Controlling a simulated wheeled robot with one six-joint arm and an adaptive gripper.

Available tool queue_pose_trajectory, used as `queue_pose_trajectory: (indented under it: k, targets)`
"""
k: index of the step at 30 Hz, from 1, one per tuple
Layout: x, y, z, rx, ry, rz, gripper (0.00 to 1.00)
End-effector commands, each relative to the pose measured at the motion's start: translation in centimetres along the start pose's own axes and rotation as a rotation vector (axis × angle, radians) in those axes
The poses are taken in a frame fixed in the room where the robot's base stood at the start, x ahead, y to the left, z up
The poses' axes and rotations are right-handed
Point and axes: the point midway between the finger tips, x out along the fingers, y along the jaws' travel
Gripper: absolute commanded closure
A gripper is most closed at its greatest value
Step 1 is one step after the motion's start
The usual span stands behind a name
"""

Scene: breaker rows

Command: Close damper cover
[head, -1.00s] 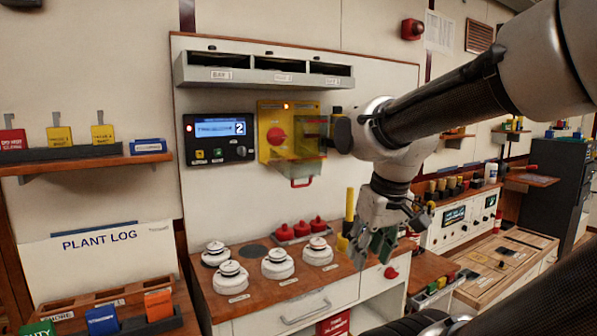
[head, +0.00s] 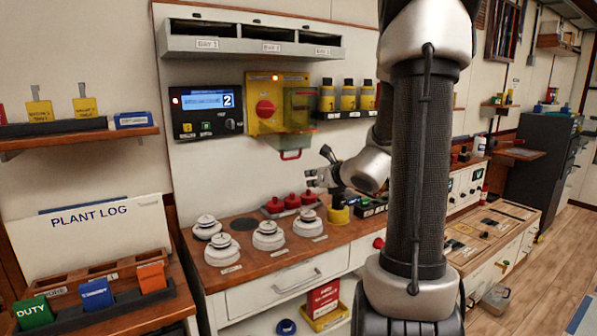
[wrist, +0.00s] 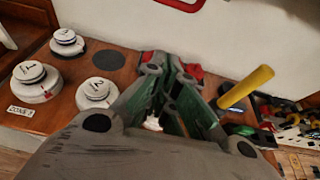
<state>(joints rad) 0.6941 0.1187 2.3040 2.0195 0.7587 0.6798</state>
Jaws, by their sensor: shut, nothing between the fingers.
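The damper unit is a yellow box (head: 263,105) with a red round button on the wall panel. On its right a clear yellowish cover (head: 300,108) hangs with a red handle (head: 291,154) below its lower edge. I cannot tell exactly how the cover is hinged. In the wrist view a piece of the red handle (wrist: 180,3) shows at the top edge. My gripper (head: 312,178) is over the wooden counter, below and to the right of the cover, apart from it. In the wrist view its fingers (wrist: 172,68) are together with nothing between them.
White round detectors (head: 268,236) and red knobbed pieces (head: 292,201) stand on the counter (head: 240,262). A yellow upright post (wrist: 245,88) stands right of my gripper in the wrist view. Yellow bottles (head: 348,99) line a shelf right of the cover. A grey rack (head: 250,45) hangs above.

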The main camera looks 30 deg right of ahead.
Motion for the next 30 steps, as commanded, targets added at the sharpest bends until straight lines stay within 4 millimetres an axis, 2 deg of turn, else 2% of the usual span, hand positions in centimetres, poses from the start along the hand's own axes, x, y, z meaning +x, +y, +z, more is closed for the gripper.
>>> queue_pose_trajectory:
  k: [5, 17, 21, 30]
  targets:
    - [1.8, 0.2, -0.1, 0.011, 0.003, 0.005, 1.0]
    - [10.1, 0.3, -0.1, 0.006, 0.003, 0.007, 1.0]
    - [9.1, 0.2, 2.3, 0.001, -0.004, 0.004, 1.0]
    - [8.5, 0.2, 3.7, 0.005, 0.001, 0.005, 1.0]
